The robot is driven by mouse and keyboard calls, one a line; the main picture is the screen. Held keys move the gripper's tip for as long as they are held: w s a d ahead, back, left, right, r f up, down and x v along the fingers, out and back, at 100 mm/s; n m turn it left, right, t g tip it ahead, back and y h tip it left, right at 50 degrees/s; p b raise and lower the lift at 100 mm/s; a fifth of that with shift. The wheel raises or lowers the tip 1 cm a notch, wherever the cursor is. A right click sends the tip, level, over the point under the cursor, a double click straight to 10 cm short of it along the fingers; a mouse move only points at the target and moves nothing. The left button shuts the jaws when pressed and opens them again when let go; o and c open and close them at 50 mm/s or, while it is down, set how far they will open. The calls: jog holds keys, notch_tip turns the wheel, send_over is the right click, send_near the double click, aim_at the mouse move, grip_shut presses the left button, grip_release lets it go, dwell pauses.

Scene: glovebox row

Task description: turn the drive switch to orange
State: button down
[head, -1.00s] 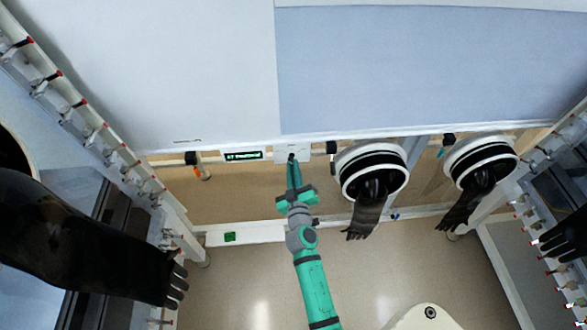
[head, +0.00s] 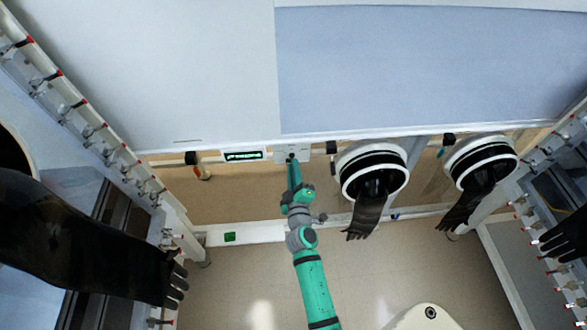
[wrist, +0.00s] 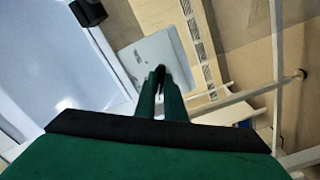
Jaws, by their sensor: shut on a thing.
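The drive switch is a small dark knob (wrist: 161,72) on a light grey plate (wrist: 133,62), seen in the wrist view. My gripper (wrist: 160,90) is shut on the knob, its two green fingers on either side of it. In the head view the grey plate (head: 283,155) is on the glovebox front, right of a small green-lit display, and my gripper (head: 292,163) reaches up to it. The fingers partly hide the knob.
The display (head: 243,156) is left of the plate. A round glove port (head: 345,182) with a hanging black glove (head: 364,215) is close on the right, with another port (head: 450,178) farther right. A white rail (head: 260,232) runs below the front.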

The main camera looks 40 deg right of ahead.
jog(key=shift+n, duration=0.3)
jog(key=c, duration=1.8)
grip_release()
jog(key=shift+c, duration=0.2)
jog(key=shift+s, duration=0.15)
jog(key=v, duration=1)
jog(key=shift+s+a, duration=0.25)
jog(key=shift+a, duration=0.05)
jog(key=shift+f, duration=0.1)
